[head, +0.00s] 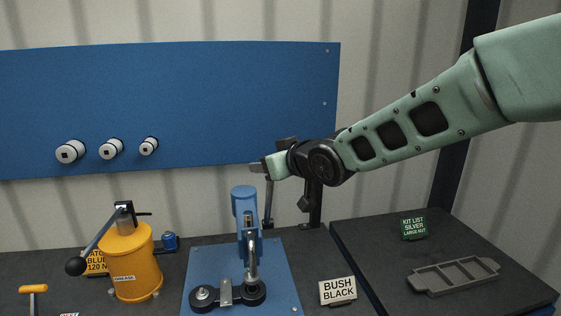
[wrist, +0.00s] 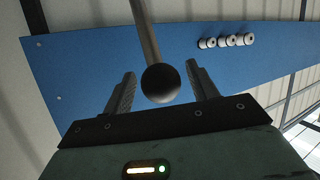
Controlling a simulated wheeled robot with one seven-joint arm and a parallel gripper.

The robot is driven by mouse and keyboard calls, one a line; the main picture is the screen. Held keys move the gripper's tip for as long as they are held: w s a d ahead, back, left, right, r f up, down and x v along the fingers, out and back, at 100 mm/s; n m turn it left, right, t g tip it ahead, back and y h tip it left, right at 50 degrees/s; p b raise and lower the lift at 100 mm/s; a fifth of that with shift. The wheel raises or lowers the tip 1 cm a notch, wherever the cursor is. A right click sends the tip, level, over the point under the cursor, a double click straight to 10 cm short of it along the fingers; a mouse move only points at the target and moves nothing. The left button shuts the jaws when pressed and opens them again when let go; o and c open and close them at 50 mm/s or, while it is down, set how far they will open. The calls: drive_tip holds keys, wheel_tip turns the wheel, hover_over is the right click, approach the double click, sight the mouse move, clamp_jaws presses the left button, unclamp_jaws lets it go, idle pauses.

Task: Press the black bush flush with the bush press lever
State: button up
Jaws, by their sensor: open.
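The blue bush press (head: 246,215) stands on a blue baseplate (head: 208,262) at the bench's middle. Its dark lever rod (head: 268,205) rises at the right of the press head toward my gripper (head: 259,168). In the wrist view, the lever's black ball knob (wrist: 160,83) sits between the two open fingers of my gripper (wrist: 162,88). I cannot tell whether either finger touches it. Black round parts (head: 254,293) with metal pieces sit at the press foot. I cannot tell which is the black bush or whether it is flush.
A yellow grease pot (head: 137,265) with a ball-ended handle stands left. A "BUSH BLACK" sign (head: 338,291) stands right of the press. A grey compartment tray (head: 454,276) lies on the right bench. A blue wall panel (head: 220,100) with three white rollers is behind.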

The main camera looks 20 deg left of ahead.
drive_tip(key=b+v, duration=0.3)
drive_tip(key=v, duration=1.4)
drive_tip(key=shift+d, duration=0.2)
drive_tip(key=shift+r, duration=0.1)
drive_tip(key=s+d+f+m+g+h+b, duration=0.4)
drive_tip(key=s+d+f+g+h+b, duration=0.2)
drive_tip(key=s+d+f, duration=1.8)
wheel_tip(320, 180, down, 3)
drive_tip(key=g+h, duration=0.2)
drive_tip(key=h, duration=0.2)
drive_tip(key=shift+r+h+b, duration=0.25)
drive_tip(key=shift+h+b, duration=0.05)
drive_tip(key=shift+h, duration=0.1)
drive_tip(key=shift+w+d, duration=0.1)
drive_tip(key=shift+d, duration=0.05)
